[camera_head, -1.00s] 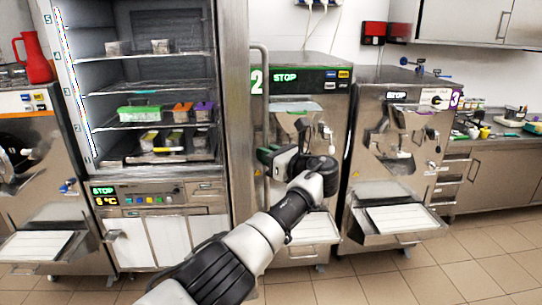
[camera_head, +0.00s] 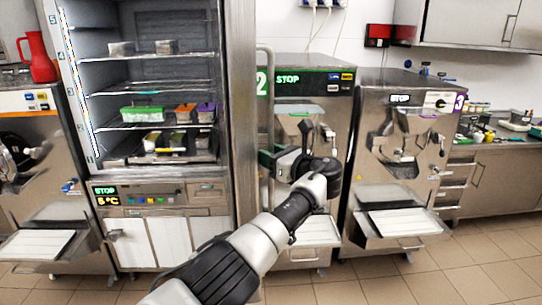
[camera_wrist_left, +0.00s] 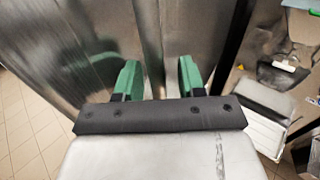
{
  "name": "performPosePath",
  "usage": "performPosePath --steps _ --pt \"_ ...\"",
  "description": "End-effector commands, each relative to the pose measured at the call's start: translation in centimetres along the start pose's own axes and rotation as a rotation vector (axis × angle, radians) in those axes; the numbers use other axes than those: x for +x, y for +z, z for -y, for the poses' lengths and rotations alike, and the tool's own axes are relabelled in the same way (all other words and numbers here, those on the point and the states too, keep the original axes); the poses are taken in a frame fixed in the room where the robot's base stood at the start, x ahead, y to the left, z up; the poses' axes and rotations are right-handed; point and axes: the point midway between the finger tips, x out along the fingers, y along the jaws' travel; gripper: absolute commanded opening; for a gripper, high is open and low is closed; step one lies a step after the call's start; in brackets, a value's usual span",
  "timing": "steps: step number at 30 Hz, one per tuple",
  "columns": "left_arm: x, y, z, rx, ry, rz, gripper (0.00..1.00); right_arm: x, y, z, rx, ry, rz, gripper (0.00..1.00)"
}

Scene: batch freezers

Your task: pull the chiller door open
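The chiller (camera_head: 232,120) is the tall steel cabinet left of centre in the head view, and its shelves show. I cannot tell from here how far its door stands open. A long vertical bar handle (camera_head: 267,95) runs down beside the steel panel at its right. My left gripper (camera_head: 268,162) is at the lower part of this handle. In the left wrist view its two green fingers (camera_wrist_left: 160,78) are apart, with a vertical steel bar (camera_wrist_left: 148,40) ahead of them, near the gap. I cannot tell whether they touch it. My right gripper is out of view.
Shelves hold a green-and-white tub (camera_head: 141,113) and several small containers. Batch freezer 2 (camera_head: 312,90) stands close behind my left arm, with freezer 3 (camera_head: 405,120) to its right. A red jug (camera_head: 38,58) stands at the far left. Tiled floor (camera_head: 400,280) is open in front.

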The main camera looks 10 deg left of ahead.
Motion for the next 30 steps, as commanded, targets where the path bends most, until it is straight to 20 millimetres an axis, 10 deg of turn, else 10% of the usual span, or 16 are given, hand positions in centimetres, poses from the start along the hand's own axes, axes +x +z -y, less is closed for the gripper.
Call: performPosePath --steps 18,30 --pt "-9.1 -0.4 0.1 0.0 -0.002 -0.001 0.4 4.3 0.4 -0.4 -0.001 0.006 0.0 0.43" --pt "-10.6 -0.1 0.1 0.001 0.001 -0.001 0.4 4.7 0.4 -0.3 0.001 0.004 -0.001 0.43"
